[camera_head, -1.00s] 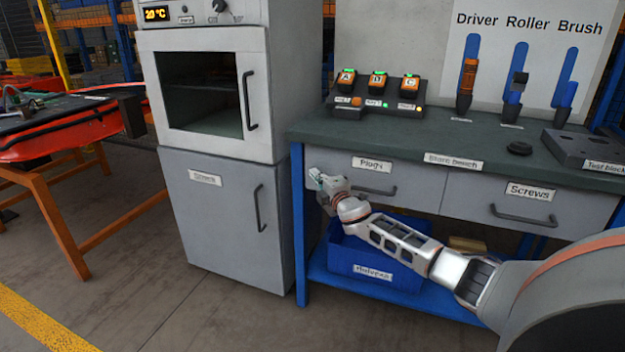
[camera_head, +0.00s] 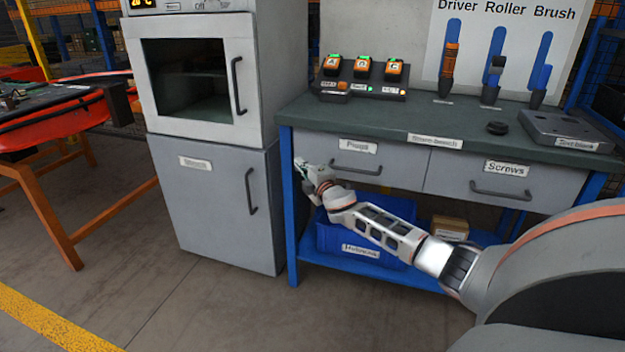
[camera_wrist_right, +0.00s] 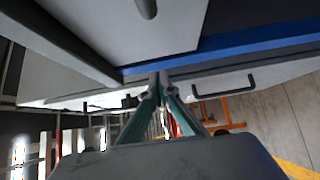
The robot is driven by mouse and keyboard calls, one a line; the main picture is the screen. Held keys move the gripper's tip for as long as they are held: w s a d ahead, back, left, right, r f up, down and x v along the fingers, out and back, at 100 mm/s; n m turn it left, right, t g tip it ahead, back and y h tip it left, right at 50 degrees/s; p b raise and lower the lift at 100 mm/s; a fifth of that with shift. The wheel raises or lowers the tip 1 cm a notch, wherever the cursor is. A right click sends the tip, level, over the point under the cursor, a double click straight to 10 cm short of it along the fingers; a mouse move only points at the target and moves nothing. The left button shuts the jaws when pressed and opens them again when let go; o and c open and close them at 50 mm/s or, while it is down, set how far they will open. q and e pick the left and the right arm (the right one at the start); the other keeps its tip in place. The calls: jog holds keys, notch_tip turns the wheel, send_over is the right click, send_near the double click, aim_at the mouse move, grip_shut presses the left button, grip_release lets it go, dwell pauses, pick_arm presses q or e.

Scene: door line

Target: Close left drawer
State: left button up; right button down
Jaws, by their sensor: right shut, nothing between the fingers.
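The left drawer (camera_head: 395,167), grey with a white "Plugs" label and a dark bar handle, sits under the workbench top. Its front looks about level with the right drawer, though a small gap cannot be ruled out. My right gripper (camera_head: 301,165) is at the left end of this drawer front, beside the blue bench leg. In the right wrist view the gripper (camera_wrist_right: 159,78) is shut and empty, its tips near the edge of the pale drawer front (camera_wrist_right: 125,32); whether they touch is unclear. My left gripper is out of view.
The right drawer (camera_head: 550,187) is labelled "Screws". A grey cabinet (camera_head: 215,215) with an oven-like unit stands left of the bench. A blue bin (camera_head: 335,238) and a cardboard box (camera_head: 450,224) sit on the lower shelf. The floor in front is clear.

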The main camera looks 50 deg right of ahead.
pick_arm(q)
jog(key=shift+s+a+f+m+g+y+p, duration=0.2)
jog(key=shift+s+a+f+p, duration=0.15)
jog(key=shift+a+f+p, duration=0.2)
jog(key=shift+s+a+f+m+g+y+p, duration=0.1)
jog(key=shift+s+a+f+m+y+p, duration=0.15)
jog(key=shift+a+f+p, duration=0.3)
pick_arm(e)
jog(key=v, duration=0.9)
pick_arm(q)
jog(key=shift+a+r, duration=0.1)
pick_arm(e)
jog(key=shift+s+d, duration=0.1)
